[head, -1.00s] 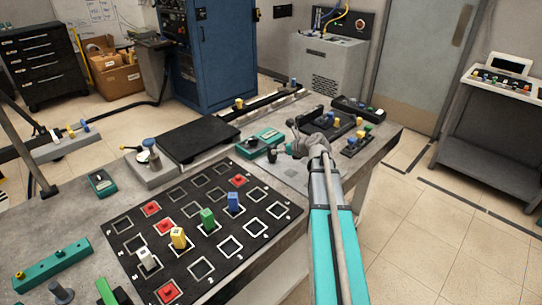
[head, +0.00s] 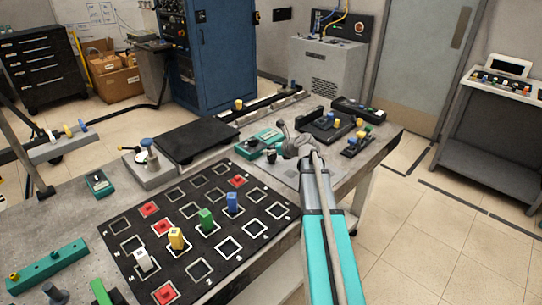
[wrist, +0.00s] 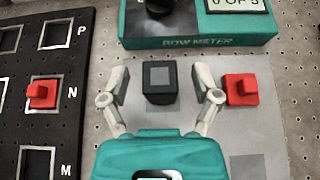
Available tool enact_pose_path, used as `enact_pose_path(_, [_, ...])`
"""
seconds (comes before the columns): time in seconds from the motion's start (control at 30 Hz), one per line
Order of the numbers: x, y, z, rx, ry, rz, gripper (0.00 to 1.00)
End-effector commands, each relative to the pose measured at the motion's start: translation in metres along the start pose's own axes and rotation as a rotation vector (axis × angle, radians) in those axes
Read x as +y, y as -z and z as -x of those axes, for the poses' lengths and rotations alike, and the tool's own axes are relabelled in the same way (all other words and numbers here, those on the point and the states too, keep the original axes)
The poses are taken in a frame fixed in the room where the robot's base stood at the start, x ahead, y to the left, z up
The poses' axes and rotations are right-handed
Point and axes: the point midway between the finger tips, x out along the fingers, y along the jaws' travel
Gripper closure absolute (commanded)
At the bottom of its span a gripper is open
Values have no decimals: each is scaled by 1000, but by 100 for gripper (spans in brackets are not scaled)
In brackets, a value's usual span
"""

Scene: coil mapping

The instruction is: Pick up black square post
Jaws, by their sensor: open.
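The black square post (wrist: 159,79) stands on a light grey plate (wrist: 255,136) in the wrist view, with a grey square on its top. My gripper (wrist: 161,83) is open, with one finger on each side of the post and a gap on both sides. In the head view the post is a small dark block (head: 271,156) just left of my gripper (head: 281,139). A red block (wrist: 241,90) sits close beside the right finger; I cannot tell whether they touch.
A teal row meter (wrist: 199,28) with a black knob stands just beyond the post. A black mat (head: 187,252) with marked squares holds white, yellow, green, blue and red pieces. A red piece (wrist: 42,95) sits at N. Several fixtures (head: 325,125) lie beyond my gripper.

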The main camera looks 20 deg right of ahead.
Motion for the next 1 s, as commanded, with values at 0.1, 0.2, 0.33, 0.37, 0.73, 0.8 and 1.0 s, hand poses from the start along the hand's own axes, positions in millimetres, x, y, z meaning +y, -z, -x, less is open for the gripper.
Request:
enact_pose_path(0.1, [0, 0, 0, 0, 0, 0, 33])
enact_pose_path(0.2, [0, 0, 0, 0, 0, 0, 52])
enact_pose_path(0.33, [0, 0, 0, 0, -1, 0, 76])
enact_pose_path(0.37, [0, 0, 0, 0, -1, 0, 81])
enact_pose_path(0.73, [1, 0, 0, 0, -1, 1, 100])
enact_pose_path(0.8, [1, -1, 0, 0, -1, 1, 100])
enact_pose_path(1.0, [1, -5, 2, 0, -1, 1, 100])
